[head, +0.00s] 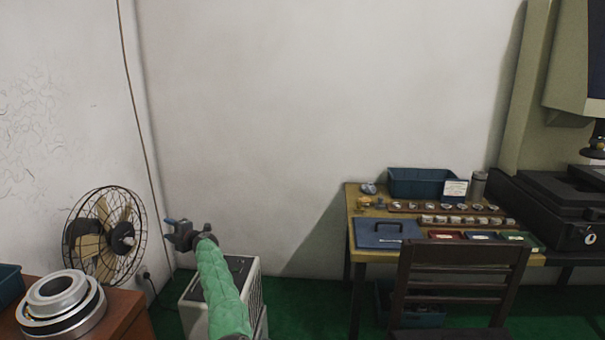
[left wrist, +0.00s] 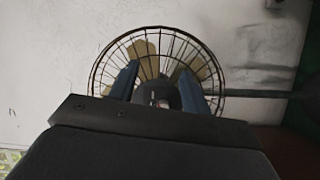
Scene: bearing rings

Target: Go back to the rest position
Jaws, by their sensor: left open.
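My left gripper (head: 181,230) is in the lower left of the head view, at the end of my green-sleeved arm. It is open and empty, held in the air to the right of the fan. In the left wrist view its two blue fingers (left wrist: 163,90) stand apart with the fan behind them. Stacked metal bearing rings (head: 60,300) lie on the brown cabinet (head: 120,308) at the lower left, apart from the gripper. My right gripper is not in view.
A wire-caged fan (head: 103,235) stands behind the cabinet. A white box-shaped unit (head: 196,312) is beside my left arm. A yellow table (head: 360,207) with small parts and a blue bin (head: 420,184) stands at the right, a dark chair (head: 461,255) in front. Green floor (head: 310,300) lies between.

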